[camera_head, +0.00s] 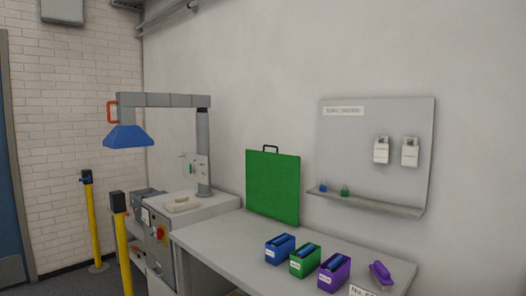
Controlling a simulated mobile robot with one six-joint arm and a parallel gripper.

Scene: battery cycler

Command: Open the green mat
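My gripper is not in view.
Blue (280,249), green (305,260) and purple (334,272) bins stand along the bench, with a purple object (380,275) to their right. A shelf panel (375,150) hangs at right. A blue extraction hood (128,137) and yellow posts (121,240) are at left.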

